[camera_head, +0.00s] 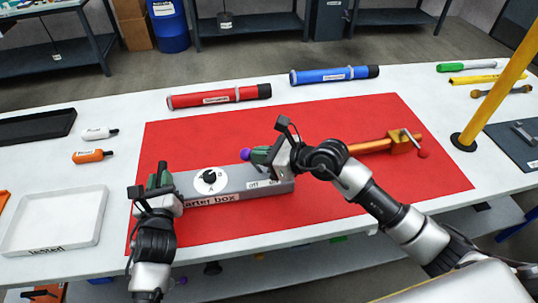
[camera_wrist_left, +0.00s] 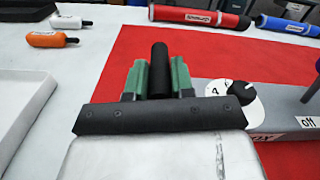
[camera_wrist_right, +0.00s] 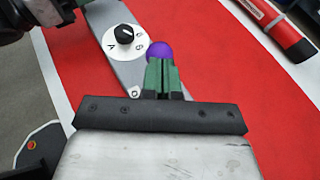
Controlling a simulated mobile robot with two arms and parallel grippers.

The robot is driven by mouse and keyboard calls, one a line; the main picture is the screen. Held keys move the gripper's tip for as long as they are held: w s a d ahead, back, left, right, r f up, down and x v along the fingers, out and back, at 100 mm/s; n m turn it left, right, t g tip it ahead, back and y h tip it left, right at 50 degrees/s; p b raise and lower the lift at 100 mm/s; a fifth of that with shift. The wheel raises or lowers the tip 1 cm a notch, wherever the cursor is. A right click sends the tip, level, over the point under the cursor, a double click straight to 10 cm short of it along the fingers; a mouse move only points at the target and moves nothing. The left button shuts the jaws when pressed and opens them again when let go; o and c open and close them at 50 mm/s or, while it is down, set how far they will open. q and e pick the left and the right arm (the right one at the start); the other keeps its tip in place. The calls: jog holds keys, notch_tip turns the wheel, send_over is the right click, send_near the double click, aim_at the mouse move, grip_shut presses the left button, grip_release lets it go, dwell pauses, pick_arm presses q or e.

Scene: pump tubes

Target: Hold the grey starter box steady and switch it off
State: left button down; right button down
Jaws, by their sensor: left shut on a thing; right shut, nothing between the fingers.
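The grey starter box (camera_head: 234,180) lies on the red mat. A white dial with a black knob (camera_head: 210,177) is on its top, left of an "off" label (camera_head: 253,184). My left gripper (camera_head: 160,178) is at the box's left end. In the left wrist view its green fingers are shut on an upright black handle (camera_wrist_left: 159,70). A purple ball knob (camera_head: 245,154) stands above the box's right part; its stem is hidden. My right gripper (camera_head: 260,155) is shut and empty beside the ball. In the right wrist view the purple ball (camera_wrist_right: 160,50) is just beyond the fingertips; contact is unclear.
The red mat (camera_head: 330,212) is bare in front. An orange tool (camera_head: 375,145) lies right of the box. Red (camera_head: 218,96) and blue (camera_head: 335,75) tubes lie behind the mat. A white tray (camera_head: 55,220) is at left, a yellow post (camera_head: 495,85) at right.

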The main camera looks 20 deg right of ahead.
pick_arm(q)
jog(key=shift+s+d, duration=0.1)
jog(key=shift+d, duration=0.35)
pick_arm(e)
jog(key=shift+s+a, duration=0.2)
jog(key=shift+d+f, duration=0.2)
jog(key=shift+d, duration=0.65)
jog(key=shift+s+d, duration=0.2)
jog(key=shift+d, duration=0.05)
pick_arm(q)
jog(key=shift+a, duration=0.2)
pick_arm(e)
jog(key=v, duration=1.3)
jog(key=shift+s+a+r, duration=0.25)
jog(key=shift+r, duration=0.2)
pick_arm(q)
jog(key=c, duration=0.9)
grip_release()
